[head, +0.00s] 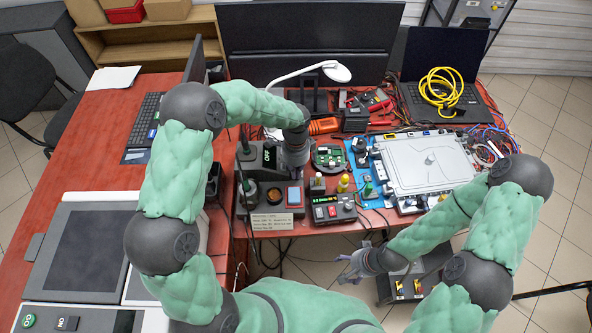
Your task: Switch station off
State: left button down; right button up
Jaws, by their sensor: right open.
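The dark station (245,165) stands at the left of the red bench's front part. Its tilted screen reads "OFF" in green letters. My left gripper (292,168) points down just right of the screen, over the station's right part. Its fingertips are too small and hidden to tell whether they are apart or touch anything. My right gripper (350,272) is open and empty, low in front of the bench, away from the station.
A small control box (334,208) with a lit display and a red button sits right of the station. A labelled card (272,222) stands at the front edge.

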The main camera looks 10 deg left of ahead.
pick_arm(q)
jog(key=shift+f, duration=0.15)
jog(key=shift+w+a, duration=0.15)
jog(key=shift+w, duration=0.15)
jog(key=shift+w+a, duration=0.1)
jog(key=shift+w, duration=0.35)
jog(key=shift+r, duration=0.2)
jog(key=shift+r, duration=0.1)
notch_tip(320, 180, up, 12)
jog(key=w, duration=0.1)
jog(key=shift+a, duration=0.15)
jog(key=shift+w, duration=0.1)
dwell(0.3)
